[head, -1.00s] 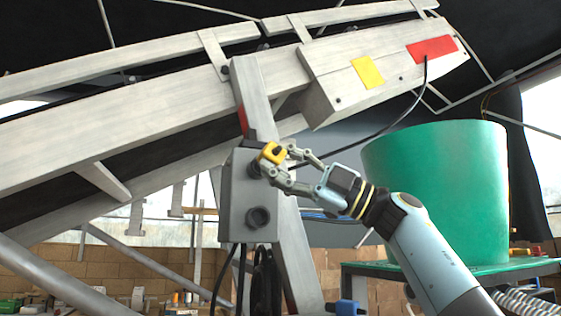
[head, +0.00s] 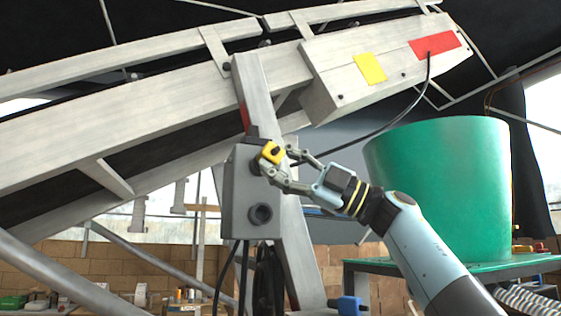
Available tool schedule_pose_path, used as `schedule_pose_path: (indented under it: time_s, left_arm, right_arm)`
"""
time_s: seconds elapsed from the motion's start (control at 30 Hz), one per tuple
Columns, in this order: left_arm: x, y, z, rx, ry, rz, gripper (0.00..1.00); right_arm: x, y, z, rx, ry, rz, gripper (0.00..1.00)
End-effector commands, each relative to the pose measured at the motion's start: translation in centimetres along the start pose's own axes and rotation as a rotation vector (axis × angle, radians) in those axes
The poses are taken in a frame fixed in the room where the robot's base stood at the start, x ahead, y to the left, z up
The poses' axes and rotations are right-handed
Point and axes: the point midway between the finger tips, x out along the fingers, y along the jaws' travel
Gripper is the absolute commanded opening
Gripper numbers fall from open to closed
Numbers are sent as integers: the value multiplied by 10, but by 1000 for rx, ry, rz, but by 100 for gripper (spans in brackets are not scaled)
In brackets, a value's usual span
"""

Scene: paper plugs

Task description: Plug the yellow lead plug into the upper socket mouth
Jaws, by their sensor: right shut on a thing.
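The yellow lead plug (head: 270,153) is held at the upper right corner of the grey socket box (head: 238,190). My right gripper (head: 277,163) is shut on the plug, its fingers reaching in from the right. The upper socket mouth (head: 256,166) is largely hidden behind the plug and fingers. I cannot tell whether the plug is in the mouth or just in front of it. The lower socket mouth (head: 260,214) is a dark round ring, open and empty. My left gripper is out of view.
A black lead (head: 380,131) runs from the red patch (head: 436,46) on the beam down behind my gripper. A green tub (head: 445,190) stands on a table close to my right arm. The socket box sits on a slanted grey post (head: 300,255).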

Motion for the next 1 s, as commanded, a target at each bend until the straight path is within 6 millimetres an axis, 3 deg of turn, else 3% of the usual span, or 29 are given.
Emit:
schedule_pose_path:
  time_s: [1.0]
  left_arm:
    - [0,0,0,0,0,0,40]
  right_arm:
    - [8,1,18,-1,-1,2,0]
